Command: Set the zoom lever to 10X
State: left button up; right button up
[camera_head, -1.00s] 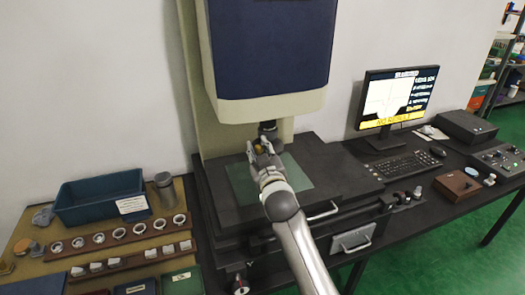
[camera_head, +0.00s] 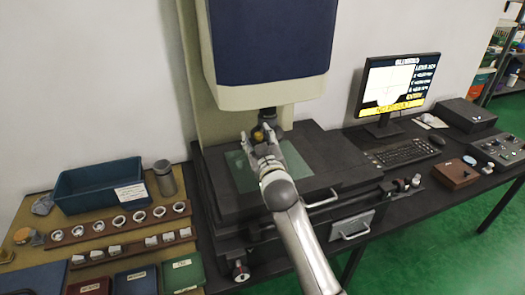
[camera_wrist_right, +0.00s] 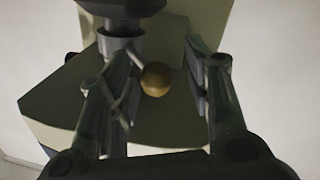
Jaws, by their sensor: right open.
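The zoom lever (camera_wrist_right: 156,79) is a thin rod with a brass ball knob, standing out from the lens barrel (camera_wrist_right: 118,42) under the blue and cream machine head. My right gripper (camera_head: 261,142) is in front of the lens, above the glass stage. In the right wrist view its two fingers (camera_wrist_right: 158,65) are open, one on each side of the knob. A gap shows between the knob and the right finger; the left finger is close to the rod, and I cannot tell whether they touch. My left gripper is out of view.
The glass stage plate (camera_head: 243,172) lies below my gripper. A monitor (camera_head: 397,90), a keyboard (camera_head: 403,152) and a control box (camera_head: 497,149) stand on the right. A blue bin (camera_head: 75,190) and racks of rings (camera_head: 100,233) are on the left.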

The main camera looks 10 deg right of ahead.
jog(key=s, duration=1.1)
jog(key=shift+a, duration=0.1)
